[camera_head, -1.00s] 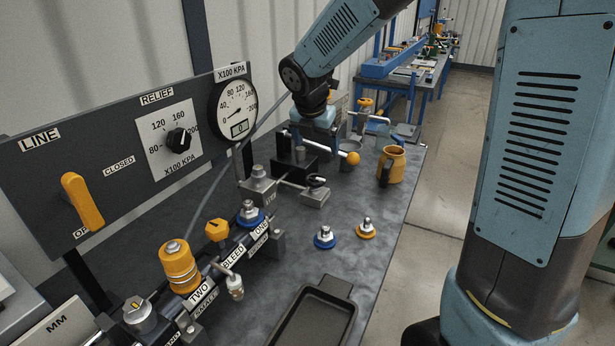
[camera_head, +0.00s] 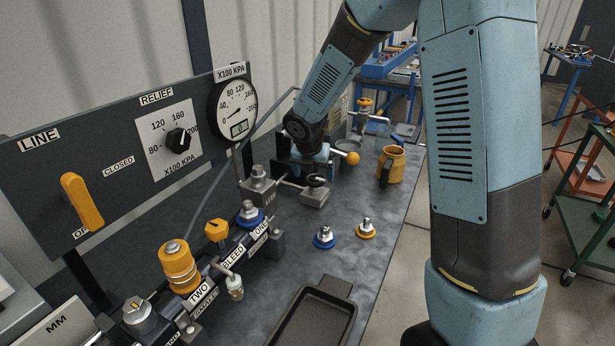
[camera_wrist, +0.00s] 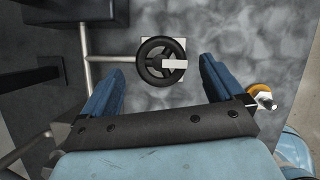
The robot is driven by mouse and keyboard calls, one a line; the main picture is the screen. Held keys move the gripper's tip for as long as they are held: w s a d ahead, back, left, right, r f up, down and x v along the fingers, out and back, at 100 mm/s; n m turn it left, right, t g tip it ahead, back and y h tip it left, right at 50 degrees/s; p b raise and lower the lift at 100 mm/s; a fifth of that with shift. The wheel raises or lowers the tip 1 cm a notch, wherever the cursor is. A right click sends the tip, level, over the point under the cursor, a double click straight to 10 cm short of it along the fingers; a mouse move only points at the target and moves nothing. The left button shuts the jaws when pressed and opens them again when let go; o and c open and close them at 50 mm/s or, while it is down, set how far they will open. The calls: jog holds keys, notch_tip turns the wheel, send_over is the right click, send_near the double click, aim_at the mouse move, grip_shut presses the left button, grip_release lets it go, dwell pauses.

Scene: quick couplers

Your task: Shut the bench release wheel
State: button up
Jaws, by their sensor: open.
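The release wheel (camera_wrist: 153,50) is a small black handwheel with a pale grip or tag across its right side. In the wrist view it lies over a light square block, on a metal pipe that runs in from the left. In the head view the wheel (camera_head: 317,180) sits low on the bench beyond the row of couplers. My gripper (camera_wrist: 160,70) is open, its two blue fingers apart, and the wheel appears between and slightly beyond the fingertips. I see no contact. In the head view my wrist is above and behind the wheel, and the fingers are mostly hidden.
An orange ball-ended lever (camera_head: 352,158) and a yellow mug (camera_head: 391,166) stand to the right of the wheel. Two loose couplings (camera_head: 324,238) lie nearer on the bench. A gauge (camera_head: 235,108) stands left of my wrist. A black tray (camera_head: 327,290) is at the front.

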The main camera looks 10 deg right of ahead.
jog(key=shift+x, duration=1)
jog(key=shift+c, duration=0.2)
